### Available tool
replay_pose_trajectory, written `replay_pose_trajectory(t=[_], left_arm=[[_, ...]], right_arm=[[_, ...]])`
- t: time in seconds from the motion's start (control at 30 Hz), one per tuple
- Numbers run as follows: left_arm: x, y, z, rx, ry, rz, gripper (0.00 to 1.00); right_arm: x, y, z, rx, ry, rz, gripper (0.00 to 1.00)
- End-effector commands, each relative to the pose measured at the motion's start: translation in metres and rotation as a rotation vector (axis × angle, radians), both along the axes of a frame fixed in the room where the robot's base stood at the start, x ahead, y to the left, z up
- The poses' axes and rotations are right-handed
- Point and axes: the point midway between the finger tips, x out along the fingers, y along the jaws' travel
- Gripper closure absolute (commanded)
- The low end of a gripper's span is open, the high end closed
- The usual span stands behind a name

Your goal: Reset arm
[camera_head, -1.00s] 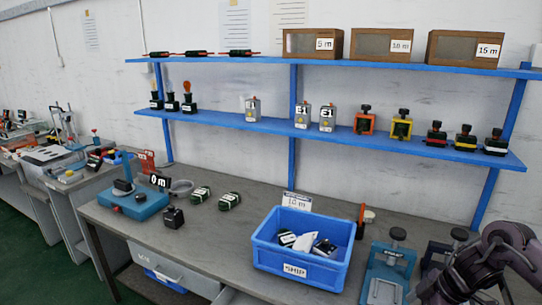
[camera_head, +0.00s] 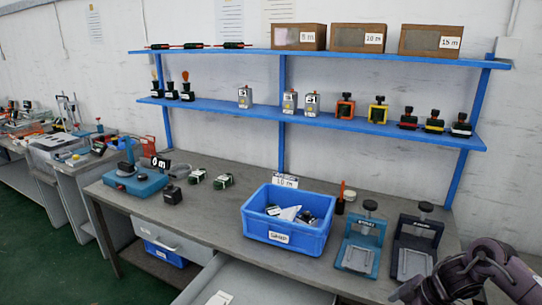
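The dark purple arm and gripper at the lower right are mine, my right one (camera_head: 408,292). It hangs in front of the bench's right end, partly cut off by the picture's edge. Whether its fingers are open or shut does not show clearly, and I see nothing held in it. My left gripper is not in view. The grey workbench (camera_head: 215,225) stands ahead with a blue bin (camera_head: 284,241) holding several small parts. Two clamp fixtures, one blue (camera_head: 360,247) and one black (camera_head: 414,248), stand just behind my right gripper.
Blue shelves (camera_head: 240,109) above hold fixtures and three brown boxes (camera_head: 299,37). An open drawer (camera_head: 250,285) juts from the bench front. Green floor (camera_head: 60,255) is free at left.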

Motion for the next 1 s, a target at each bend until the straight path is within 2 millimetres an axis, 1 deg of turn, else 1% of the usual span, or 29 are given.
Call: replay_pose_trajectory(t=[0.03,0.13,0.2,0.27,0.37,0.4,0.47,0.5,0.57,0.6,0.67,0.7,0.77,0.8,0.87,0.9,0.97,1.0], left_arm=[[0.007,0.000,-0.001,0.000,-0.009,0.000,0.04],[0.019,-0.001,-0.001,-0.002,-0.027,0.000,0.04],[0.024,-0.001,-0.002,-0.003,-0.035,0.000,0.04],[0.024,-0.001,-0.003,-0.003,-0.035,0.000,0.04],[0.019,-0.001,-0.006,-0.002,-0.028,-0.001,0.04],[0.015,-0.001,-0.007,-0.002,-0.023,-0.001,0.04],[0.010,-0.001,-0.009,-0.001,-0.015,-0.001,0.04],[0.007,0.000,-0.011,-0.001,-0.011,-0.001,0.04],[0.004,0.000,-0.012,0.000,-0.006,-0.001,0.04],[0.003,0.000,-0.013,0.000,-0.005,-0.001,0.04],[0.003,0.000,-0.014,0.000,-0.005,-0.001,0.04],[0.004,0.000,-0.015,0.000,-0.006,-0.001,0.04],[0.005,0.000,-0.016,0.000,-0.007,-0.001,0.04],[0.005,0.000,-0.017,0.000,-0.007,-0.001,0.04],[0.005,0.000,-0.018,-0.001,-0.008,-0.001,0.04],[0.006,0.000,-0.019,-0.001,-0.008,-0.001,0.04],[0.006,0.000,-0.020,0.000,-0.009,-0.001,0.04],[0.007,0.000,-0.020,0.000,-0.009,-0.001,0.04]], right_arm=[[0.003,0.007,-0.014,0.024,-0.004,-0.011,0.00],[0.011,0.019,-0.040,0.068,-0.024,-0.043,0.00],[0.016,0.028,-0.062,0.100,-0.037,-0.074,0.00],[0.019,0.035,-0.084,0.127,-0.050,-0.108,0.00],[0.018,0.046,-0.130,0.166,-0.060,-0.185,0.00],[0.015,0.049,-0.152,0.179,-0.063,-0.224,0.00],[0.006,0.054,-0.191,0.192,-0.060,-0.292,0.00],[-0.004,0.056,-0.218,0.193,-0.056,-0.344,0.00],[-0.024,0.058,-0.260,0.184,-0.044,-0.422,0.00],[-0.040,0.058,-0.286,0.174,-0.032,-0.470,0.00],[-0.067,0.057,-0.323,0.147,-0.011,-0.540,0.00],[-0.087,0.057,-0.345,0.126,0.007,-0.582,0.00],[-0.121,0.057,-0.377,0.090,0.036,-0.640,0.00],[-0.145,0.057,-0.396,0.065,0.058,-0.676,0.00],[-0.183,0.057,-0.422,0.022,0.093,-0.726,0.00],[-0.210,0.057,-0.438,-0.010,0.118,-0.754,0.00],[-0.250,0.059,-0.458,-0.056,0.156,-0.793,0.00],[-0.277,0.060,-0.469,-0.088,0.182,-0.817,0.00]])
